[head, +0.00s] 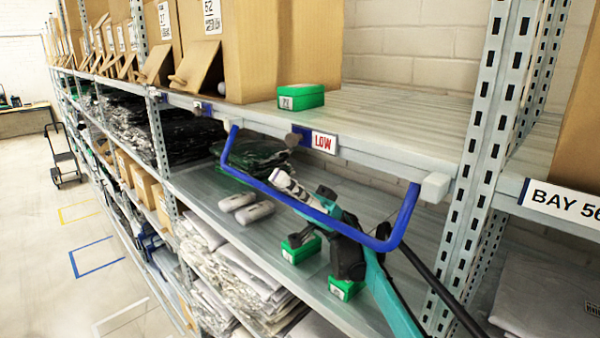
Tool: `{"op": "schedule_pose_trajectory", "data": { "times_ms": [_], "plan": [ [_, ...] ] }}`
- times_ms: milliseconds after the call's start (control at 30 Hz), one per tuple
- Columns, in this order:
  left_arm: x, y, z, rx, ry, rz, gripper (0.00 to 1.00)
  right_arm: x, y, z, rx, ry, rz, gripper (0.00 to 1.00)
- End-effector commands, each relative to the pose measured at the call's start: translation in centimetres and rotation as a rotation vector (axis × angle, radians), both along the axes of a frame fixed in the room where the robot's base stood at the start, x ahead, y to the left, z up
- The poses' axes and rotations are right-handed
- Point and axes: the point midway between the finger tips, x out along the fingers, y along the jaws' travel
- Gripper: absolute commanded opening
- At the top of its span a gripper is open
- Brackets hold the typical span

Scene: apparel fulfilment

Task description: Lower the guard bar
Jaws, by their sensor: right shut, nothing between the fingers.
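The blue U-shaped guard bar (403,214) is fixed at both ends to pale brackets on the upper shelf's front edge. Its side arms slope down from the brackets, and its long rail crosses in front of the gap below the upper shelf. My right gripper (284,181) is shut and empty, its tip just above the rail in the picture, inside the bar's outline. My right arm comes from the lower right and overlaps the rail; I cannot tell whether they touch. My left gripper is not in view.
A green box (301,97) stands on the upper shelf. Grey rolls (255,212) and a green box (300,250) lie on the shelf below. A perforated upright (489,130) stands to the right.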

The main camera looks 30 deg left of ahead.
Motion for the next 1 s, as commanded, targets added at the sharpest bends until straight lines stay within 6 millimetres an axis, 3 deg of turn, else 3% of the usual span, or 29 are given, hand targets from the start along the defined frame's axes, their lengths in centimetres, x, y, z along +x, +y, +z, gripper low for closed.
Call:
{"op": "schedule_pose_trajectory", "data": {
  "times_ms": [1000],
  "plan": [
    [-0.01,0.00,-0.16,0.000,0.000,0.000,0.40,0.02,-0.08,0.03,0.000,0.002,-0.002,0.00]
  ]
}}
